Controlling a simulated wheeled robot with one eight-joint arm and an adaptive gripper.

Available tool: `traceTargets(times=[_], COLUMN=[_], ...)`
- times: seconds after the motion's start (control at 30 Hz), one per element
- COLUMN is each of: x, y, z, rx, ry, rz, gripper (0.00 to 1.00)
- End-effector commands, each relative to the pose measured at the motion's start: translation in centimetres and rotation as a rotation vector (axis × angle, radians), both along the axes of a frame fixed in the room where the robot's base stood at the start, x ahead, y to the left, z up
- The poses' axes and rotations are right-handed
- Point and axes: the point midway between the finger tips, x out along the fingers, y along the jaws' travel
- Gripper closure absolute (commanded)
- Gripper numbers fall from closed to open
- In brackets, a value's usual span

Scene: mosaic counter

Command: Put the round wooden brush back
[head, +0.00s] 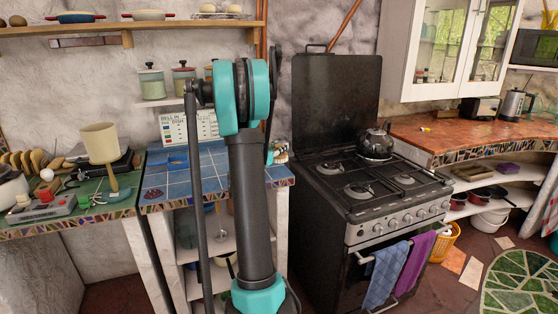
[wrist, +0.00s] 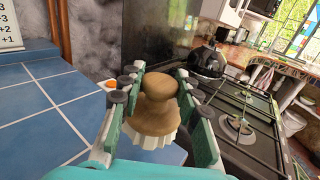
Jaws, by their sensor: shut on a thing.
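The round wooden brush (wrist: 156,105) has a tan knob, a wider wooden body and pale bristles underneath. In the wrist view my gripper (wrist: 159,78) is shut on it, with one teal finger on each side. The brush is upright, bristles down, near the right edge of the blue tiled counter (wrist: 45,110). I cannot tell whether the bristles touch a surface. In the head view my arm hides most of the gripper and the brush. The same blue tiled counter (head: 170,185) shows there on both sides of my arm.
The black stove (head: 370,190) with a raised lid and a dark kettle (head: 376,143) stands right of the blue counter. A small orange and white thing (wrist: 108,85) lies beyond my left finger. A green counter (head: 80,208) at the left is cluttered. Much blue tile is clear.

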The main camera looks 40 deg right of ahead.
Motion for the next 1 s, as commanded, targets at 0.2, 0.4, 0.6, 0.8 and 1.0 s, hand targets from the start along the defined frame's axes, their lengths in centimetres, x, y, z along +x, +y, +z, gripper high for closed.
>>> traceTargets(times=[0.2,0.4,0.6,0.8,1.0], x=[0.0,0.1,0.0,0.0,0.0], y=[0.0,0.0,0.0,0.0,0.0], z=[-1.8,-3.5,-5.5,-5.5,-5.8], rx=[0.0,0.0,0.0,0.0,0.0], ry=[0.0,0.0,0.0,0.0,0.0], rz=[0.0,0.0,0.0,0.0,0.0], gripper=[1.0,1.0,1.0,1.0,0.61])
